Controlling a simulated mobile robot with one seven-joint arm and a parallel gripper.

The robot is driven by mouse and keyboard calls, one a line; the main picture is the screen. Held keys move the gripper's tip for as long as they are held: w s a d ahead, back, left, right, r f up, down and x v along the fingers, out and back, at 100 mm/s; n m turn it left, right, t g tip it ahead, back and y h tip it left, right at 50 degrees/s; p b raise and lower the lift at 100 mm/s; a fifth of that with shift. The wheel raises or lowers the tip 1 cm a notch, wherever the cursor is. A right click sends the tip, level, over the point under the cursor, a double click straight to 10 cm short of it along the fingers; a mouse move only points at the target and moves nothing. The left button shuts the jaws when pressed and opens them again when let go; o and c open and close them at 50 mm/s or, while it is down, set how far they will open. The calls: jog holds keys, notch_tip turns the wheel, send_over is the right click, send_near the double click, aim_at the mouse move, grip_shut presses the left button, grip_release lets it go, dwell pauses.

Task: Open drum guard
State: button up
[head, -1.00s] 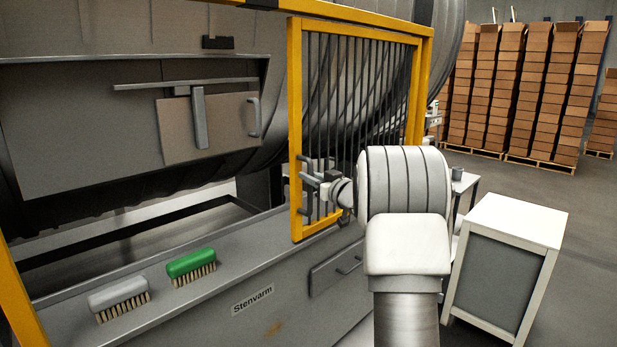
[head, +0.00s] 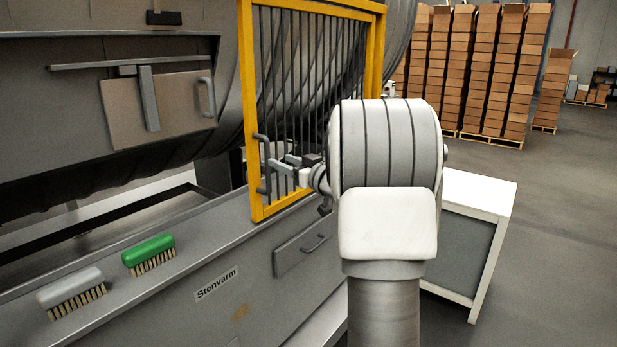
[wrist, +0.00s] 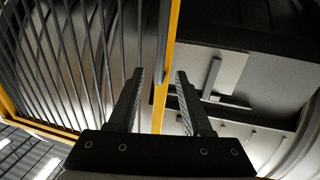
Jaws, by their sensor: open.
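The drum guard (head: 247,120) is a yellow frame with dark upright bars, standing at the right part of the drum front in the head view. Its dark upright handle (head: 263,165) is on its left post. My gripper (head: 277,164) is close to the right of the handle, with the arm blocking part of the guard. In the wrist view my gripper (wrist: 159,74) is open, with the yellow post (wrist: 164,85) showing between its fingers. Whether the fingers touch the handle cannot be told.
The drum's hatch (head: 165,108) shows clear to the left of the guard. A grey brush (head: 70,288) and a green brush (head: 148,250) lie on the machine's ledge. A white-topped cabinet (head: 478,195) stands at the right, with stacked boxes (head: 480,75) behind. The floor between is open.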

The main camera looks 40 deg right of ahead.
jog(key=s+d+b, duration=0.1)
jog(key=s, duration=0.8)
jog(key=shift+s, duration=0.3)
jog(key=s+a+f+m+g+h+b, duration=0.1)
jog(key=a+f+g+h+b, duration=0.15)
jog(key=a, duration=0.45)
jog(key=s+a+f+m+g+h+b, duration=0.1)
jog(key=a+f+g+h, duration=0.15)
jog(key=a, duration=0.55)
jog(key=s+a+f+g+y+p, duration=0.1)
jog(key=s+a, duration=0.5)
jog(key=s, duration=0.6)
jog(key=s+a+f+g+y+p, duration=0.1)
jog(key=s+a+g, duration=0.5)
jog(key=s, duration=0.6)
notch_tip(320, 180, down, 3)
jog(key=shift+s+a+r+n+y+p, duration=0.2)
jog(key=shift+n+y+p, duration=0.15)
jog(key=shift+p, duration=0.3)
